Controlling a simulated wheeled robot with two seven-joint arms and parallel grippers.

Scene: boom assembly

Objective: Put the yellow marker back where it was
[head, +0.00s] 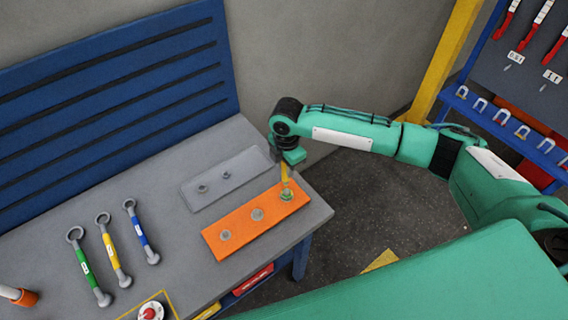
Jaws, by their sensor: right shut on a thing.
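My right gripper (286,164) reaches in from the right and hangs over the right end of an orange plate (239,233). It is shut on a small upright yellow piece, which I take to be the yellow marker (284,175). The lower end of the marker is at or just above a greenish round fitting (287,195) on the plate; I cannot tell if they touch. Two grey round fittings sit farther left on the plate. The fingers and the marker's top are hard to make out. My left gripper is not in view.
A grey plate (236,181) with two fittings lies behind the orange one. Green (85,264), yellow (113,253) and blue (140,234) banded rods lie left on the grey table (170,205). A red button (150,313) is at the front edge. A blue slatted panel (110,90) stands behind.

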